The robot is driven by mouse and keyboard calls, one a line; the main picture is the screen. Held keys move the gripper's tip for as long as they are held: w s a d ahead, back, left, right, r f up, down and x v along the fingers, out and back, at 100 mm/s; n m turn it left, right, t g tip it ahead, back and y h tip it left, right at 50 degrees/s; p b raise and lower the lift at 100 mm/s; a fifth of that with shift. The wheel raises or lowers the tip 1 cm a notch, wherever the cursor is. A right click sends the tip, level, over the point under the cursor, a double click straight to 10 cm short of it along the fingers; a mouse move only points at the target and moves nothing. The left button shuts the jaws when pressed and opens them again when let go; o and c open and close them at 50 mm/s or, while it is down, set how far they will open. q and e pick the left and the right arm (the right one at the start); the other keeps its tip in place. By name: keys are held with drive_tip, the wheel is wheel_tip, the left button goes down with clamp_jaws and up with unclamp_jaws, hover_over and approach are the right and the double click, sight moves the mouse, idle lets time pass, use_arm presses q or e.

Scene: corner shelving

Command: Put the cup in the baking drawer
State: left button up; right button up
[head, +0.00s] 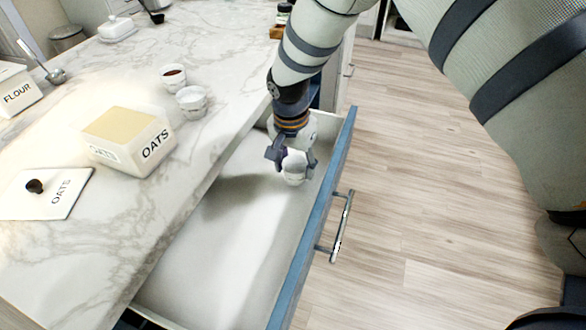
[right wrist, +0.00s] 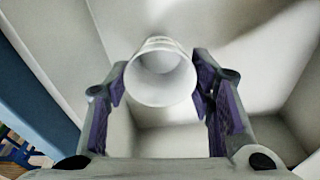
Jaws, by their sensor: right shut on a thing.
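A white cup (head: 294,167) is held between the fingers of my right gripper (head: 290,158), inside the open drawer near its far end. In the right wrist view the cup (right wrist: 161,75) shows its round open rim towards the camera, between the purple finger pads of the gripper (right wrist: 163,85). I cannot tell whether the cup touches the drawer floor. The drawer (head: 185,270) is pulled out, with a white interior, a blue front and a metal handle. Its visible floor is bare. My left gripper is not in view.
On the marble counter (head: 140,235) stand two small cups, one with dark contents (head: 173,77) and one pale (head: 192,101). An open OATS box (head: 130,140), its lid (head: 45,193) and a FLOUR box (head: 17,90) are also there. The floor right of the drawer is clear.

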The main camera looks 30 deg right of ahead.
sight(292, 169)
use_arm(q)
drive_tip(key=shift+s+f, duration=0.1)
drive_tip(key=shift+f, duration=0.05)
use_arm(e)
drive_tip(key=shift+a+f, duration=0.1)
drive_tip(key=shift+f, duration=0.8)
drive_tip(key=shift+f, duration=0.2)
drive_tip(key=o, duration=1.2)
drive_tip(key=r, duration=0.3)
drive_tip(key=r+p, duration=0.1)
drive_tip(key=r, duration=0.3)
drive_tip(key=a+r, duration=0.1)
drive_tip(key=r, duration=0.3)
drive_tip(key=shift+s+r, duration=0.1)
drive_tip(key=shift+s, duration=0.3)
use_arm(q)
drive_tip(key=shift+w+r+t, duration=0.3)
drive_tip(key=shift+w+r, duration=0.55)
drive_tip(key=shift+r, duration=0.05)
use_arm(e)
drive_tip(key=shift+s+a+r, duration=0.1)
drive_tip(key=shift+r, duration=0.45)
